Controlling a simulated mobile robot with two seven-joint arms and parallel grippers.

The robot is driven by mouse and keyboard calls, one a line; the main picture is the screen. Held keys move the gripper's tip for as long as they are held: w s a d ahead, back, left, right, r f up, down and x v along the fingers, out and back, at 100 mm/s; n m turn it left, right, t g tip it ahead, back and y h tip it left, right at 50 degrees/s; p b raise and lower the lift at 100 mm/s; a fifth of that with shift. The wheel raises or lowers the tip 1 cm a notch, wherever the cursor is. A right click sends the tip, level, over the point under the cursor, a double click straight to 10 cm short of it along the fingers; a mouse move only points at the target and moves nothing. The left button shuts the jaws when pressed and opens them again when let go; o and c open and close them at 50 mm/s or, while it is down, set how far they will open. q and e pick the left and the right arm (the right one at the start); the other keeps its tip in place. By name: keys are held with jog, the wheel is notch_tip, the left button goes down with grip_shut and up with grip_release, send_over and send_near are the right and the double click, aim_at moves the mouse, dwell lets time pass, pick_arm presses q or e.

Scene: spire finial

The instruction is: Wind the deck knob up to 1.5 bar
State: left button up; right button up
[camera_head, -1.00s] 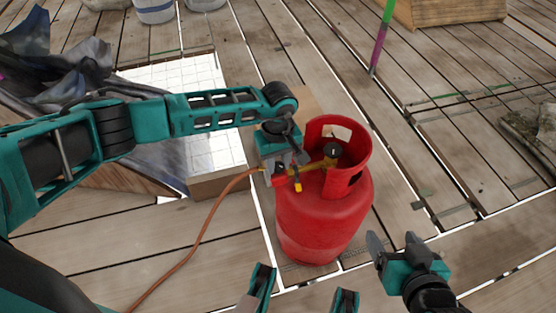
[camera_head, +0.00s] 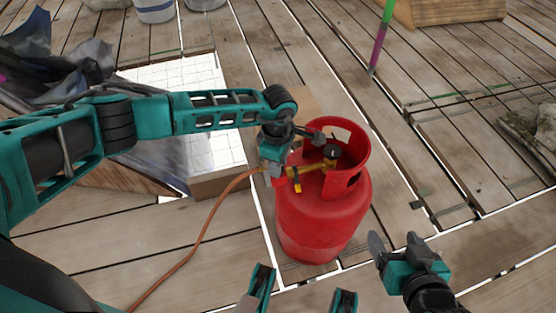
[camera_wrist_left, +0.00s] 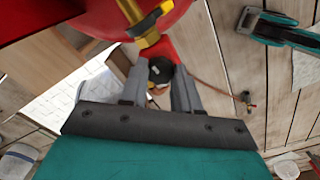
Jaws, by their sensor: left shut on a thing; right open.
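A red gas cylinder (camera_head: 318,215) stands upright on the deck, with a brass valve (camera_head: 312,167) inside its collar. A red regulator body (camera_head: 279,182) sits at the valve's left end. In the left wrist view a dark round knob (camera_wrist_left: 160,72) lies between my left fingers, below the red and brass parts. My left gripper (camera_head: 277,168) is shut on this knob and hides it in the head view; it also shows in the left wrist view (camera_wrist_left: 160,90). No pressure reading is legible. My right gripper (camera_head: 394,238) is open and empty, right of the cylinder.
An orange hose (camera_head: 205,230) runs from the regulator to the lower left. A round black part (camera_head: 332,151) with a light mark sits on the valve. A cardboard box (camera_head: 222,184) stands left of the cylinder. The planks at right are mostly clear.

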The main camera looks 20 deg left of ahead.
pick_arm(q)
jog(key=shift+n, duration=0.5)
pick_arm(e)
jog(key=shift+s+f, duration=0.1)
pick_arm(q)
jog(key=o, duration=1.1)
jog(key=shift+c, duration=0.2)
jog(key=shift+r, duration=0.55)
notch_tip(320, 180, up, 12)
jog(key=p, duration=0.3)
jog(key=shift+p, duration=0.35)
pick_arm(e)
jog(key=shift+s+d+r, duration=0.1)
jog(key=shift+d+r, duration=0.15)
jog(key=shift+r, duration=0.3)
jog(key=shift+s+d+r, duration=0.1)
jog(key=shift+d+r, duration=0.15)
jog(key=shift+r, duration=0.25)
pick_arm(q)
jog(key=shift+f, duration=0.1)
pick_arm(e)
jog(key=shift+r, duration=0.1)
